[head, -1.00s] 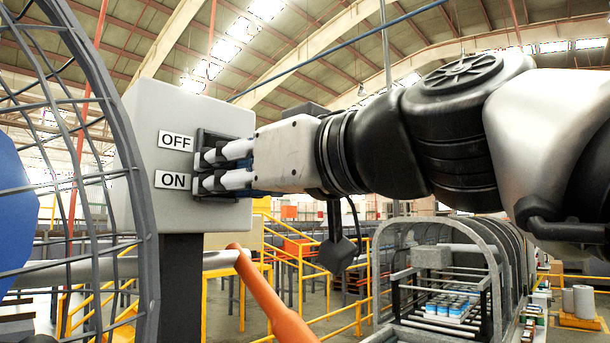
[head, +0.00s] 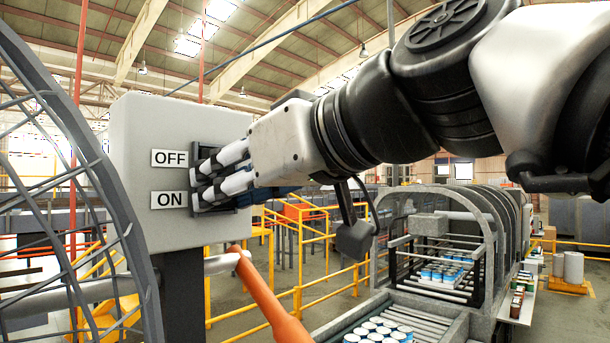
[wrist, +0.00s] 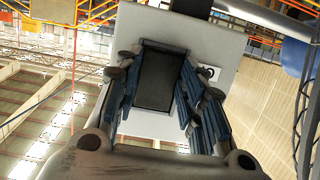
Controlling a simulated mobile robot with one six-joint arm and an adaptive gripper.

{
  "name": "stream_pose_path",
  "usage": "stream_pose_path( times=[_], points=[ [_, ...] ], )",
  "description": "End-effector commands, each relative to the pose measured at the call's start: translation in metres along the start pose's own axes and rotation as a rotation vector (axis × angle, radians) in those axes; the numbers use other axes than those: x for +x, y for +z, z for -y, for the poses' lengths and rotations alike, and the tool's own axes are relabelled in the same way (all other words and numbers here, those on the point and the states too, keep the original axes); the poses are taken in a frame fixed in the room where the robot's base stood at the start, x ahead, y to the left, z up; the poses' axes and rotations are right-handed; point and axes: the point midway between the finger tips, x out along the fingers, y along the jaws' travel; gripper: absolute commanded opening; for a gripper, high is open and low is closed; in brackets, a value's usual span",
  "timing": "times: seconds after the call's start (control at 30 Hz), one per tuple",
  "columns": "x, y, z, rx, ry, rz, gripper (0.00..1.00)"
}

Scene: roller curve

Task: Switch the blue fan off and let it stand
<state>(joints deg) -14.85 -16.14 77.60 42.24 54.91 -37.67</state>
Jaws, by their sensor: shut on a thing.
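A grey switch box (head: 135,130) with OFF above ON stands beside the fan's wire cage (head: 112,215). My gripper (head: 200,181) is at the black switch (head: 207,148) on the box's face, fingers one above the other, shut on it. It slopes down to the switch from the upper right. In the wrist view the fingers (wrist: 157,95) lie on both sides of the dark switch (wrist: 157,82). The fingers hide the switch's position in the head view. A blue part of the fan (wrist: 294,56) shows at the wrist view's upper right.
A dark post (head: 184,290) bears the box. Yellow railings (head: 298,255) stand behind. A roller conveyor (head: 365,315) with several blue-and-white cans lies at the lower right.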

Motion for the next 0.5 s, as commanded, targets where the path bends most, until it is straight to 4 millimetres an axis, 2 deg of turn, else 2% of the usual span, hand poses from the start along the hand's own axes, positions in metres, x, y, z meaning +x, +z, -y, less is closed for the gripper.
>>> stream_pose_path(
  times=[0.1,0.13,0.4,0.5],
  points=[
    [-0.0002,-0.0003,0.0,0.001,0.001,-0.002,0.13],
    [-0.0003,-0.0004,0.0,0.001,0.001,-0.002,0.38],
    [-0.0002,-0.0002,-0.0001,0.0,0.001,-0.002,0.56],
    [-0.0002,-0.0001,-0.0002,0.0,0.001,-0.001,0.57]
  ],
)
